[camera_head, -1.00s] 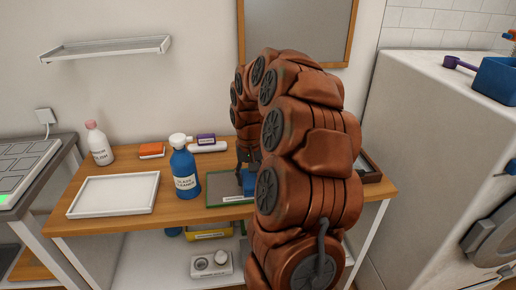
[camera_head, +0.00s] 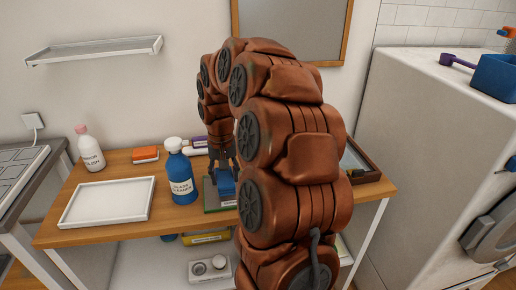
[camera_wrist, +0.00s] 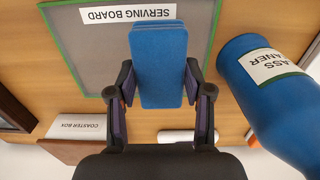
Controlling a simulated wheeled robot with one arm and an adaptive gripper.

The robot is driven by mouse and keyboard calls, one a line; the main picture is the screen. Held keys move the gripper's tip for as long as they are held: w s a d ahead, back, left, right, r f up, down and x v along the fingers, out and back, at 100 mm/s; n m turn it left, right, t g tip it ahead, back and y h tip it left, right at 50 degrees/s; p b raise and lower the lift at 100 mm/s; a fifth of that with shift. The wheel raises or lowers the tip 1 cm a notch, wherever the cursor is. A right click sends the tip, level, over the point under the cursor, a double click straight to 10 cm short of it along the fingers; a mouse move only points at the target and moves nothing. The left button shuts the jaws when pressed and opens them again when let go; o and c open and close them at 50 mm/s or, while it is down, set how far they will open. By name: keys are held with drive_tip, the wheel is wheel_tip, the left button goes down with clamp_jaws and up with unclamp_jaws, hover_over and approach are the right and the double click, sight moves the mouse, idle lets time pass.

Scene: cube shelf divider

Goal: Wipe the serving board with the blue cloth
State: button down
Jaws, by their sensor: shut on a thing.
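The blue cloth (camera_head: 225,187) looks like a thick folded block. My gripper (camera_head: 222,172) is shut on it, with one finger on each side in the wrist view (camera_wrist: 160,82). The cloth also shows in the wrist view (camera_wrist: 158,55), over the right part of the serving board (camera_wrist: 85,50) there and reaching slightly past its edge. The board is flat and grey with a green rim and a white label. In the head view the board (camera_head: 210,201) is partly hidden by my arm and the cloth. I cannot tell whether the cloth touches it.
A blue glass cleaner bottle (camera_head: 181,180) stands close left of the board. Further left are a white tray (camera_head: 107,201), a white bottle with a pink cap (camera_head: 90,154) and an orange box (camera_head: 145,154). A brown-framed box (camera_head: 360,165) sits at the right end.

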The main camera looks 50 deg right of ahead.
drive_tip(key=shift+r+p, duration=0.65)
drive_tip(key=shift+r, duration=1.95)
